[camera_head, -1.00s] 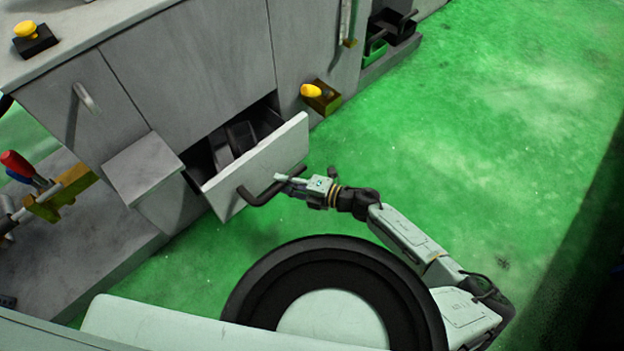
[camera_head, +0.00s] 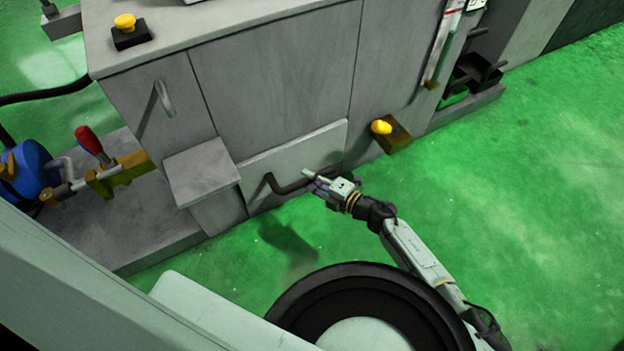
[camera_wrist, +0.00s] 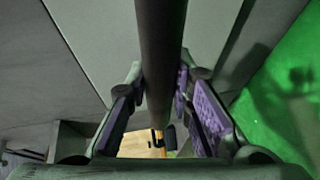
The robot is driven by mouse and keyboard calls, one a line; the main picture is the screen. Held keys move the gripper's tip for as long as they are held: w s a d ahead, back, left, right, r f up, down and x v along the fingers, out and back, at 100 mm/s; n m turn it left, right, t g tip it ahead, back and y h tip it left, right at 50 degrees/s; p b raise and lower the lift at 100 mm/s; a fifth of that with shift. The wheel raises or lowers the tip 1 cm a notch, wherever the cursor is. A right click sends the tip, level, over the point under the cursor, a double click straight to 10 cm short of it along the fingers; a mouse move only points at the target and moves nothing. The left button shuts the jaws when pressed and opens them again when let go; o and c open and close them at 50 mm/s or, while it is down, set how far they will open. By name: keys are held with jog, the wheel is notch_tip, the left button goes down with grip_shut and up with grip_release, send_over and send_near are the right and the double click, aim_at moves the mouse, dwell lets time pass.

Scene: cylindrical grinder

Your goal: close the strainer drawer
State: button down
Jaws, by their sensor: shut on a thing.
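The strainer drawer (camera_head: 293,158) is a grey front low in the machine. In the head view it sits flush or nearly flush with the cabinet face, and its inside is hidden. Its dark bar handle (camera_head: 290,187) runs across the front. My gripper (camera_head: 316,181) is at the right part of this handle, shut on it. In the wrist view the handle (camera_wrist: 158,60) passes between the two purple-padded fingers of my gripper (camera_wrist: 160,100), with the pale drawer front (camera_wrist: 100,40) behind it.
A grey box (camera_head: 202,178) juts out left of the drawer. A yellow button on a box (camera_head: 390,133) sticks out to its right. A red-handled valve (camera_head: 92,145) stands at the left. Green floor (camera_head: 500,200) is clear at the right.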

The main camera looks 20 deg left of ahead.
jog(key=shift+w+a, duration=0.1)
jog(key=c, duration=1.4)
grip_release()
jog(key=v, duration=1.2)
jog(key=shift+r, duration=0.1)
